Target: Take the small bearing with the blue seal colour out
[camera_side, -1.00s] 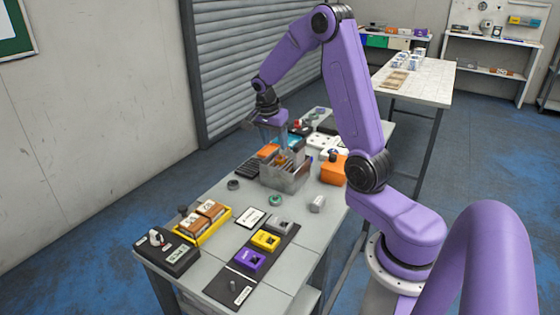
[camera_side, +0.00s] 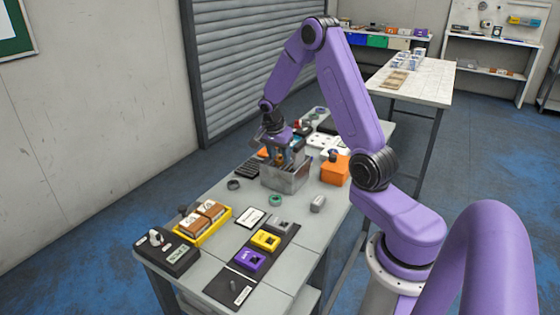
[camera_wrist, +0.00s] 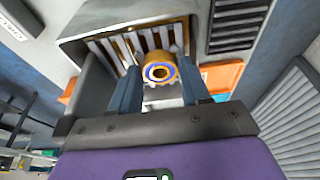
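The bearing (camera_wrist: 160,74) shows in the wrist view as a brass-coloured ring with a blue band around its bore. It sits between the fingertips of my gripper (camera_wrist: 160,78), in front of the pale slats of the grey metal bin (camera_wrist: 96,75). The fingers stand apart on either side of it; I cannot tell whether they press on it. In the side view my gripper (camera_side: 288,155) is tilted and reaches down into the bin (camera_side: 285,180). The fingertips are partly hidden there by the bin.
An orange box (camera_side: 334,172) stands right of the bin. A green ring (camera_side: 276,200) and a dark ring (camera_side: 233,185) lie in front of it. Nearer are a yellow tray (camera_side: 205,236), a yellow block (camera_side: 265,240), a purple block (camera_side: 250,260) and a scale (camera_side: 168,252).

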